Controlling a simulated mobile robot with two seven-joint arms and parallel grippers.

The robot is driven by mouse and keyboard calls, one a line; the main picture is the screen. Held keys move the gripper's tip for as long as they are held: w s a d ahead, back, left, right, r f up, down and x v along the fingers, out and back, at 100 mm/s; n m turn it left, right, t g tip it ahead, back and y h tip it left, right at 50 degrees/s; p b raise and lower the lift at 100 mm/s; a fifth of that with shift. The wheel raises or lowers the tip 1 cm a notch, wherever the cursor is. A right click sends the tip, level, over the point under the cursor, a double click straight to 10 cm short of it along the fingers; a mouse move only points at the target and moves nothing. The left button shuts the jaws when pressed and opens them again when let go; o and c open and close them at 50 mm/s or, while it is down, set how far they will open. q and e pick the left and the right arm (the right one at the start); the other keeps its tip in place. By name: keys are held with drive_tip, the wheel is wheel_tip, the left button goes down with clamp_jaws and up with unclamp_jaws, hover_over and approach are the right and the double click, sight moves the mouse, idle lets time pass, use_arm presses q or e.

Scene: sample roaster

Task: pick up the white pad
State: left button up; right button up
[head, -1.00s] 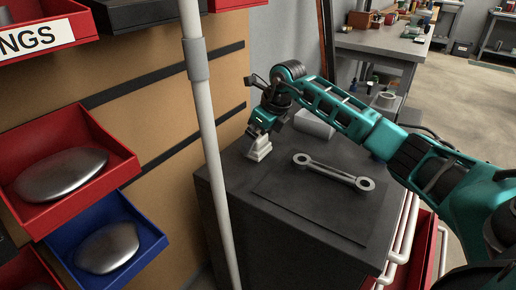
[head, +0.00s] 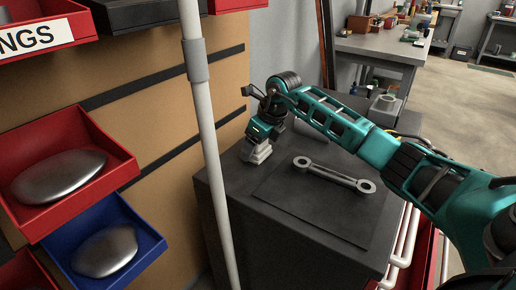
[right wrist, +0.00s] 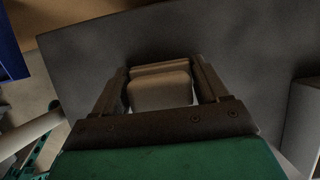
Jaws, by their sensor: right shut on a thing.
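The white pad (head: 258,153) is a small pale block with a stepped shape at the back left of the dark cabinet top. My right gripper (head: 259,146) points down over it and is shut on it. In the right wrist view, the pad (right wrist: 160,88) sits between the two dark fingers of my right gripper (right wrist: 162,84). I cannot tell whether the pad's underside touches the cabinet top. My left gripper is not in view.
A grey double-ended wrench (head: 333,174) lies on a dark mat (head: 305,210) on the cabinet (head: 225,200). A pale pole (head: 207,130) stands at the cabinet's left. Red (head: 105,140) and blue (head: 150,225) bins with smooth metal pieces hang further left.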

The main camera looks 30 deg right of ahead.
wheel_tip(320, 180, up, 10)
drive_tip(key=p, duration=0.2)
drive_tip(key=shift+p, duration=0.3)
drive_tip(key=o, duration=0.5)
drive_tip(key=shift+c, duration=1.6)
